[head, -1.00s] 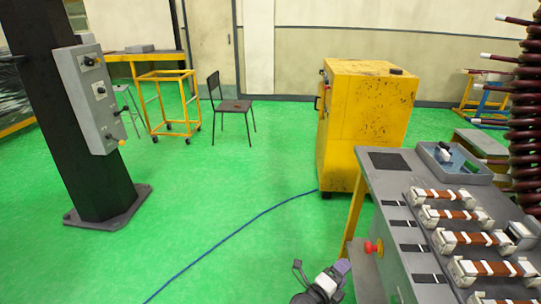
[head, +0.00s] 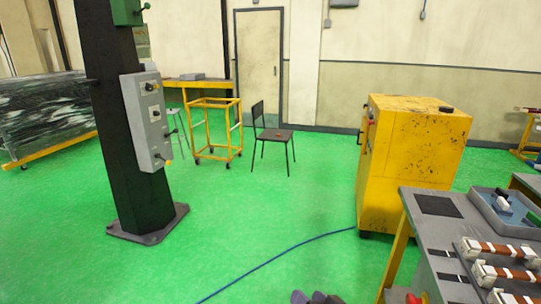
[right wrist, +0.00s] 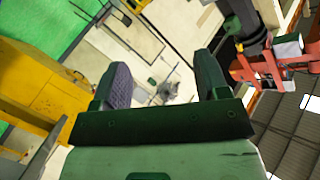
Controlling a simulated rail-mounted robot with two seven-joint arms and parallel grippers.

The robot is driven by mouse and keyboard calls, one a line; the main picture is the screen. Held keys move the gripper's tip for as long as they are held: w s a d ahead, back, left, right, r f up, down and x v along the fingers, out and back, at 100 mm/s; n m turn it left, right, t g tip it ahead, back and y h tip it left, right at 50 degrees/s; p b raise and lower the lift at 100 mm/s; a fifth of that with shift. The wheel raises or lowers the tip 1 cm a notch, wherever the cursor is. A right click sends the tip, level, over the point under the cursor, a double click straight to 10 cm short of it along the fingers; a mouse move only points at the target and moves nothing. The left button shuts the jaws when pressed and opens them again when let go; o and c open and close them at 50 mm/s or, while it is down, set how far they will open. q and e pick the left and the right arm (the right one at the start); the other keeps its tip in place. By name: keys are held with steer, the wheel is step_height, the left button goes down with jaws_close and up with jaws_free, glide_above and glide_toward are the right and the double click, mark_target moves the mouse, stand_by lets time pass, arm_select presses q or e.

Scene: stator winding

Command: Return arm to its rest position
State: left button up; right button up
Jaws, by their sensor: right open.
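My right gripper (head: 316,297) shows only as dark purple-grey fingertips at the bottom edge of the head view, over the green floor. In the right wrist view, my right gripper (right wrist: 164,78) has its two padded fingers wide apart, with nothing between them. It is open and empty. The rest of the right arm is hidden below the head view. My left gripper is in neither view.
A grey workbench (head: 430,205) with wound coils (head: 497,248) and a blue-lined tray (head: 505,212) stands at right. Behind it is a yellow cabinet (head: 415,165). A black column (head: 115,110) stands left. A blue cable (head: 275,262) crosses otherwise clear green floor.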

steer(key=s+d+f+n+g+h+p, duration=0.1)
steer(key=s+d+f+g+h+p, duration=0.25)
steer(key=s, duration=0.95)
steer(key=s+d+f+n+g+h+p, duration=0.1)
steer(key=s+d+f+g+h+p, duration=0.25)
steer(key=s, duration=0.95)
steer(key=s+d+f+g+h+p, duration=0.1)
steer(key=s+d+g+p, duration=0.35)
steer(key=s, duration=0.75)
step_height(320, 180, up, 38)
steer(key=t+p, duration=0.1)
steer(key=p, duration=3.7)
steer(key=shift+s+d+t, duration=0.35)
steer(key=shift+d, duration=0.1)
steer(key=shift+f, duration=0.1)
steer(key=shift+c, duration=0.5)
